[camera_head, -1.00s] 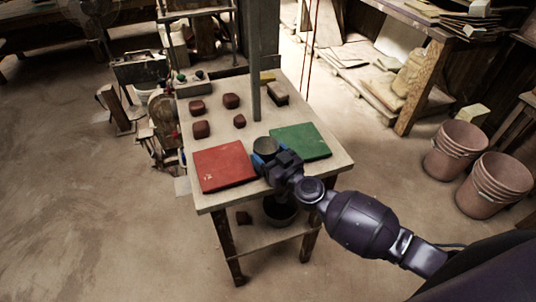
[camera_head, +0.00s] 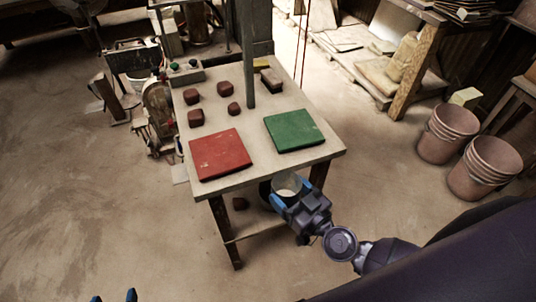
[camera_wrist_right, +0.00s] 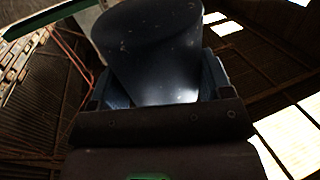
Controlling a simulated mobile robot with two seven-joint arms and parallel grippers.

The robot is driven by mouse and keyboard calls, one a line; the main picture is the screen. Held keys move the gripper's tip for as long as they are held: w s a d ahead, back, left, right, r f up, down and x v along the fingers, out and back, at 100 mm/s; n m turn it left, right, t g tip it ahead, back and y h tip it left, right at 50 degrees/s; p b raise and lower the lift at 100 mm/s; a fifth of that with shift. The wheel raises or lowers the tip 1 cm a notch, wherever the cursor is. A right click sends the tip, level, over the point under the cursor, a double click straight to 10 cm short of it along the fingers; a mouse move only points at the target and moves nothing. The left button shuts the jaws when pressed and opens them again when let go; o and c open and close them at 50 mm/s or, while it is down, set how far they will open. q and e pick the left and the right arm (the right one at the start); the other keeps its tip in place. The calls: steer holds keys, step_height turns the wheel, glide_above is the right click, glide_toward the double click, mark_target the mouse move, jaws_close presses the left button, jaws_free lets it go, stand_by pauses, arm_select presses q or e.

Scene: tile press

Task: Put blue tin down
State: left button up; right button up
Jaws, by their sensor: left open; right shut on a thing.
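My right gripper (camera_head: 287,193) is shut on the blue tin (camera_wrist_right: 155,50), just off the table's front edge. In the head view the tin's pale round end (camera_head: 287,183) faces up toward the camera. In the right wrist view the dark blue tin stands between the fingers, with roof behind it. The red tile (camera_head: 220,154) and the green tile (camera_head: 294,130) lie flat on the table, apart from the gripper. My left gripper (camera_head: 114,297) shows only its two blue fingertips, spread and empty, at the bottom left edge, away from the table.
The table (camera_head: 256,167) is bare between and in front of the tiles. Several dark red lumps (camera_head: 195,118) lie toward the back left, near an upright post (camera_head: 246,60). Pink buckets (camera_head: 447,132) stand at right.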

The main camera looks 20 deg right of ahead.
steer(key=shift+s+r, duration=0.1)
steer(key=shift+s, duration=0.05)
steer(key=shift+w+d+r+m+h, duration=0.2)
steer(key=shift+d+m+h, duration=0.35)
steer(key=shift+h, duration=0.25)
steer(key=w+d+r+m+t+h, duration=0.1)
steer(key=w+d+r+m+h, duration=0.1)
steer(key=w+r, duration=0.6)
step_height(320, 180, up, 3)
steer(key=m+h, duration=0.1)
steer(key=h, duration=0.1)
steer(key=shift+r+h, duration=0.2)
steer(key=shift+h, duration=0.1)
steer(key=shift+f, duration=0.1)
